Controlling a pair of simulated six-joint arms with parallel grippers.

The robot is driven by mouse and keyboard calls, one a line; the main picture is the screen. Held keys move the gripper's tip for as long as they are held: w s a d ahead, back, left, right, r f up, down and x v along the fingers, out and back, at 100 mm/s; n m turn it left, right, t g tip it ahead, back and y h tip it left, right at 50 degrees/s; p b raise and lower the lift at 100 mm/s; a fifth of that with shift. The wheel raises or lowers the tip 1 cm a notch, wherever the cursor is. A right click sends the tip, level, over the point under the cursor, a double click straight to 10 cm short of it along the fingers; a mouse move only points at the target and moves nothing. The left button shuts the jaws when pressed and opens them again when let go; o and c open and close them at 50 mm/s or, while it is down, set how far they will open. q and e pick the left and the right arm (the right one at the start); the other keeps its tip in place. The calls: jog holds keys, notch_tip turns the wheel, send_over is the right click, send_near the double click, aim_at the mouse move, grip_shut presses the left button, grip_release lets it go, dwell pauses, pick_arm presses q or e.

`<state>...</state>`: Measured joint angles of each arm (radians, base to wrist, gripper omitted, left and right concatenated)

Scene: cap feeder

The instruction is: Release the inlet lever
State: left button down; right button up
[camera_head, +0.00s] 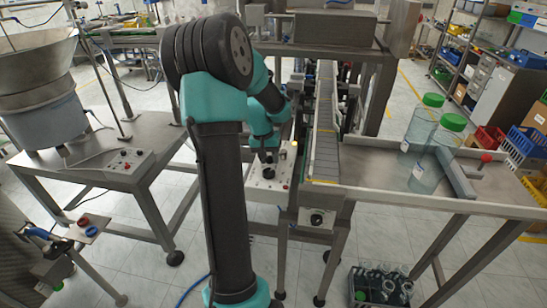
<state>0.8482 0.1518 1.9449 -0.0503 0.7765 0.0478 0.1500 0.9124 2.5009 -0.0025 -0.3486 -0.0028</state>
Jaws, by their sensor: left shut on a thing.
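My left arm reaches forward from the bottom middle of the head view. My left gripper (267,160) points down over a white control box beside the conveyor. It is shut on the inlet lever, a small dark part (268,172) at the box's top face. The arm and fingers hide much of the lever, so its exact angle cannot be told. My right gripper is not in view.
The conveyor (325,155) runs just right of the gripper. A feeder bowl (38,52) stands left.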

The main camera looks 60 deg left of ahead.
pick_arm(q)
jog(key=shift+a+r, duration=0.1)
jog(key=shift+a, duration=0.05)
jog(key=c, duration=0.8)
grip_release()
jog(key=s+r, duration=0.1)
jog(key=r, duration=0.4)
jog(key=a+r, duration=0.1)
jog(key=r, duration=0.5)
jog(key=s+a+r, duration=0.1)
jog(key=r, duration=0.5)
jog(key=shift+s, duration=0.35)
